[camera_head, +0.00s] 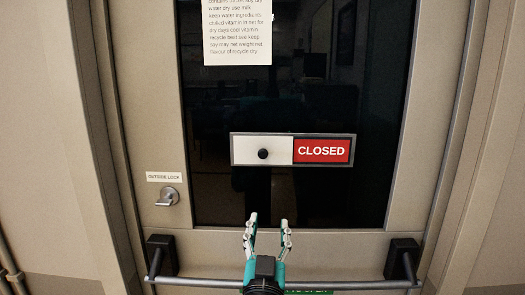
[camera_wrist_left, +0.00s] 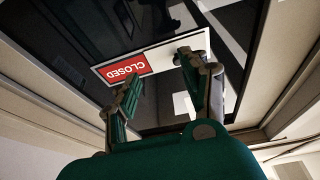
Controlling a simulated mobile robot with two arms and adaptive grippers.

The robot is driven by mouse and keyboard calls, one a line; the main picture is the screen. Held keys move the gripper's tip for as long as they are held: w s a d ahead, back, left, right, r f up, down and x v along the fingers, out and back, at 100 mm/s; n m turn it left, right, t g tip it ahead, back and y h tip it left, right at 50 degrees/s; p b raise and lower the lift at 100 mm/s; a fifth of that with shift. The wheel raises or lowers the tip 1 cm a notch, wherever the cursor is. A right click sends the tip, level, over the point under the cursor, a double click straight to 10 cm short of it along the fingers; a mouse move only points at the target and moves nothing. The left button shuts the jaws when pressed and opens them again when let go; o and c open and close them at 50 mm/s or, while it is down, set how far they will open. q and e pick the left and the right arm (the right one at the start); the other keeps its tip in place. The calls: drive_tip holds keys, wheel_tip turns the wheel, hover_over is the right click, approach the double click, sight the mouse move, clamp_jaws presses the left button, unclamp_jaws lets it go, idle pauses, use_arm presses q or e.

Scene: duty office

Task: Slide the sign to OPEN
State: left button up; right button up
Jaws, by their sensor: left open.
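The sign (camera_head: 240,150) is a slim grey-framed strip on the door's dark glass. Its right half shows a red panel reading CLOSED (camera_head: 322,151); its left half is a plain pale slider plate with a round black knob (camera_head: 263,154). My left gripper (camera_head: 267,218) is open and empty, below the sign and roughly under the knob, fingers pointing up. In the left wrist view the sign (camera_wrist_left: 165,52) appears upside down beyond the open fingers (camera_wrist_left: 158,85). One fingertip overlaps the knob's area there, so contact cannot be judged. My right gripper is not in view.
A push bar (camera_head: 345,285) crosses the door low down, between two black brackets (camera_head: 161,256), behind my left arm. A lever lock (camera_head: 168,197) sits at left under an OUTSIDE LOCK label (camera_head: 164,177). A paper notice (camera_head: 237,32) hangs above the sign. The glass around the sign is clear.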

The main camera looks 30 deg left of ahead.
use_arm(q)
drive_tip(key=n+y, duration=0.1)
drive_tip(key=y, duration=0.1)
approach(263, 155)
drive_tip(key=p+x, duration=0.7)
drive_tip(key=x, duration=0.1)
drive_tip(key=shift+r, duration=0.1)
drive_tip(key=shift+w+a+r+p, duration=0.15)
drive_tip(key=shift+w+a+p, duration=0.3)
drive_tip(key=shift+w, duration=0.15)
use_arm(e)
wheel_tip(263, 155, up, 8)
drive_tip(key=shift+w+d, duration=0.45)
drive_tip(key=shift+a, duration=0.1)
use_arm(q)
clamp_jaws()
